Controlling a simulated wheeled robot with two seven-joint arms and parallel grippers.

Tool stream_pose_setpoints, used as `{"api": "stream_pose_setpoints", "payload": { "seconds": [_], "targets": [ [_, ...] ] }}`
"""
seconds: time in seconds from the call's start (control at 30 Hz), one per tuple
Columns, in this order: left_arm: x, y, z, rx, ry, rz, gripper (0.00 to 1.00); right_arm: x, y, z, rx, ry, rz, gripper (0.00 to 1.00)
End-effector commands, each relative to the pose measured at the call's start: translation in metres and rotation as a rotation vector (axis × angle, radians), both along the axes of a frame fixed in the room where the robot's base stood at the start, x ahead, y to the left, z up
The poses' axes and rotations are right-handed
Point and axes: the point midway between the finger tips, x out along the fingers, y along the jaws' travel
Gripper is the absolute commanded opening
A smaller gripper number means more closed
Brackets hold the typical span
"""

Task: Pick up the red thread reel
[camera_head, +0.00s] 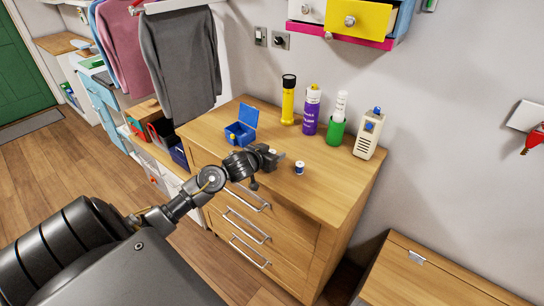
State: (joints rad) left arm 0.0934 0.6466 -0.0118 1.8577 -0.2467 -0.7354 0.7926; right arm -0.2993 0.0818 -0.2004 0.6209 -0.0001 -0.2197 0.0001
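A small thread reel (299,168) stands upright on the wooden chest top. It has a white top and looks dark blue; I see no clearly red reel. My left gripper (273,159) is just left of this reel, apart from it, over the chest's front part. It is seen from behind and above, so its finger gap is unclear and I cannot tell whether it is open. An open blue box (240,133) with a raised lid sits behind the gripper; a small yellow item shows in it. My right gripper is not in view.
A yellow torch (288,103), a purple can (311,112), a green cup (335,131) with a white bottle and a beige device (369,137) line the chest's back. The chest's right front (325,190) is clear. Clothes (180,60) hang at the left.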

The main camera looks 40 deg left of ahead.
Motion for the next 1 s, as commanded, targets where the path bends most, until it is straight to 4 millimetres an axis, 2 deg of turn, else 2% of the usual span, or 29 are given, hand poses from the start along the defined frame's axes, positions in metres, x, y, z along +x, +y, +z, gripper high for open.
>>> {"api": "stream_pose_setpoints", "payload": {
  "seconds": [0.03, 0.3, 0.37, 0.6, 0.73, 0.93, 1.0],
  "targets": [
    [0.000, 0.000, 0.000, 0.000, 0.000, 0.000, 0.45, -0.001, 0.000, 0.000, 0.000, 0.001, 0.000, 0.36],
    [0.000, 0.000, 0.000, 0.000, 0.000, 0.000, 0.10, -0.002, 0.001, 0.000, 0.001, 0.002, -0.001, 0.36],
    [0.000, 0.000, 0.000, 0.000, 0.000, 0.000, 0.04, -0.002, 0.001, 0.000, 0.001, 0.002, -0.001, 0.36],
    [0.000, 0.000, 0.001, 0.000, 0.000, 0.001, 0.04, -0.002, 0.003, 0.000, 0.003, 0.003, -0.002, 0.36],
    [0.000, 0.001, 0.009, 0.002, -0.003, 0.001, 0.04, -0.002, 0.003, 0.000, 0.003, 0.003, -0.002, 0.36],
    [-0.001, 0.002, 0.038, 0.004, -0.005, 0.001, 0.04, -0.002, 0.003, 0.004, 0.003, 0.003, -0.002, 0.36],
    [-0.008, 0.013, 0.051, 0.006, -0.002, 0.002, 0.04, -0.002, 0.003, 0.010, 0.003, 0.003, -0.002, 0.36]
  ]
}}
